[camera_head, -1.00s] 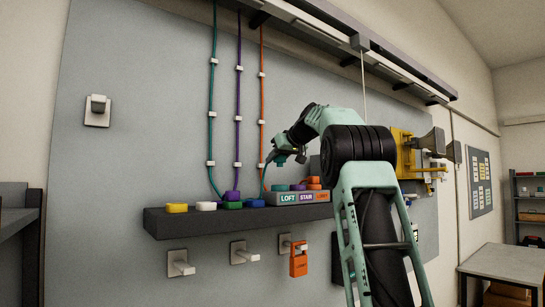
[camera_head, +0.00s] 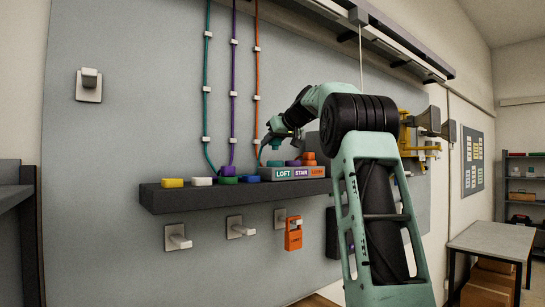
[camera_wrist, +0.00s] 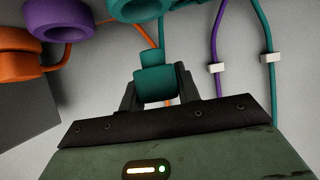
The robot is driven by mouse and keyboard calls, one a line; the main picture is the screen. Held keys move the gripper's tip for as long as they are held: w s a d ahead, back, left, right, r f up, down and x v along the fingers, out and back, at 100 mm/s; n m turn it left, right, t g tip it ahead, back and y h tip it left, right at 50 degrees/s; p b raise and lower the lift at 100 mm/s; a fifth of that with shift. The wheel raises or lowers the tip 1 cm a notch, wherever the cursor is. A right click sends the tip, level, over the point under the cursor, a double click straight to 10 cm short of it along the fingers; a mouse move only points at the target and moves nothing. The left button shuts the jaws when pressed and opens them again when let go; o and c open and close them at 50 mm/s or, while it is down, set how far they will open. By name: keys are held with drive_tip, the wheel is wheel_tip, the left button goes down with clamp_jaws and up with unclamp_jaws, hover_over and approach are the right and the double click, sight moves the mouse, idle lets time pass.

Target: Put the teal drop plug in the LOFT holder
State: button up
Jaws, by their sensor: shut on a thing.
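The teal drop plug (camera_wrist: 154,82) is between the two fingers of my gripper (camera_wrist: 157,92), which is shut on it in the wrist view. A teal cord runs up from the plug. In the head view my gripper (camera_head: 272,146) is just above the LOFT holder (camera_head: 283,174), the left section of the grey labelled block on the shelf. A round teal piece (camera_wrist: 138,8) shows at the top edge of the wrist view, beyond the plug; the two look apart. The plug is too small to make out clearly in the head view.
Purple (camera_wrist: 58,18) and orange (camera_wrist: 22,58) round pieces sit beside the teal one, at STAIR and LOBBY. Yellow (camera_head: 173,183), white (camera_head: 202,181), green and blue pieces lie along the dark shelf (camera_head: 200,198). Teal, purple and orange cords hang on the wall. An orange tag (camera_head: 293,239) hangs below.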

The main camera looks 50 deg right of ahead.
sight(277, 147)
drive_tip(key=shift+f, duration=2.1)
drive_tip(key=shift+f, duration=0.1)
drive_tip(key=shift+f, duration=0.2)
drive_tip(key=o, duration=1)
drive_tip(key=shift+r+p, duration=0.3)
drive_tip(key=shift+r, duration=0.2)
drive_tip(key=b+v, duration=0.5)
drive_tip(key=v, duration=0.6)
drive_tip(key=shift+s+a, duration=0.1)
drive_tip(key=shift+s, duration=0.35)
